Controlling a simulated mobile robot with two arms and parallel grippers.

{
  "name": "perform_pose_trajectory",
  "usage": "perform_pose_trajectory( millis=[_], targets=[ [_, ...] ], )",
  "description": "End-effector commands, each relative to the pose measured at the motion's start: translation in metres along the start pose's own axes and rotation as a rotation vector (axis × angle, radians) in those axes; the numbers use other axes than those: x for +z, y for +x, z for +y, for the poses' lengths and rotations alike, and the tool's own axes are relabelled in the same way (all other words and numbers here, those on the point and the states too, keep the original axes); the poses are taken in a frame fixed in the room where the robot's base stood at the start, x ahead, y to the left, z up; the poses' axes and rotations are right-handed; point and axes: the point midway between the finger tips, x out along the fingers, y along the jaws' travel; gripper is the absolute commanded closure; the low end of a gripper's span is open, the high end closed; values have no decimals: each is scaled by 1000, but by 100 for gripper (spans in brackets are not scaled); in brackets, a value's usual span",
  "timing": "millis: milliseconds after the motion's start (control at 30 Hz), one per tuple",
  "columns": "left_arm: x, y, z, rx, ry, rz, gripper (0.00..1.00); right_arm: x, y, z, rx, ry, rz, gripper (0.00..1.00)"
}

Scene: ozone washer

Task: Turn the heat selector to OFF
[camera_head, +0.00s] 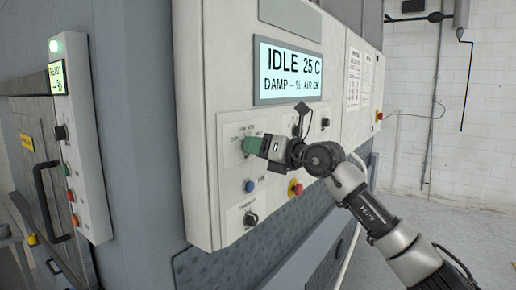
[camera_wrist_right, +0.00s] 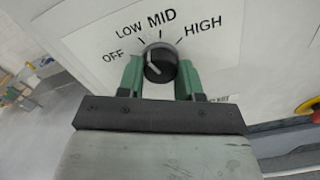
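The heat selector (camera_wrist_right: 160,62) is a round black knob on a white label plate with OFF, LOW, MID and HIGH printed around its upper side, seen in the right wrist view. My left gripper is not in view.
The display (camera_head: 288,72) reads IDLE 25 C. Below the gripper are a blue button (camera_head: 250,186), a red emergency button (camera_head: 294,188) on yellow and a black lower knob (camera_head: 251,219). A door with a black handle (camera_head: 50,200) is at left. Open floor lies at right.

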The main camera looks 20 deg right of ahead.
Motion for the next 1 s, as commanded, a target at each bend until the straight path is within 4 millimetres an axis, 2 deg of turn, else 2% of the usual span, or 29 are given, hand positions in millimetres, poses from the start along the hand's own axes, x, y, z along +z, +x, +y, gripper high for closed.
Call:
perform_pose_trajectory(
  millis=[33, 100, 467, 1000],
  targets=[
    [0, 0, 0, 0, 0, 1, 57, 0, 0, 0, -1, 0, 0, 80],
    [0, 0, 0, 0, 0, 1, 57, 0, 0, 0, -1, 0, 0, 88],
    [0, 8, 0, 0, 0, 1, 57, -1, 0, -1, 0, -75, -2, 88],
    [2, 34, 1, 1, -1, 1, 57, -1, 0, -2, 3, -483, -8, 88]
  ],
)
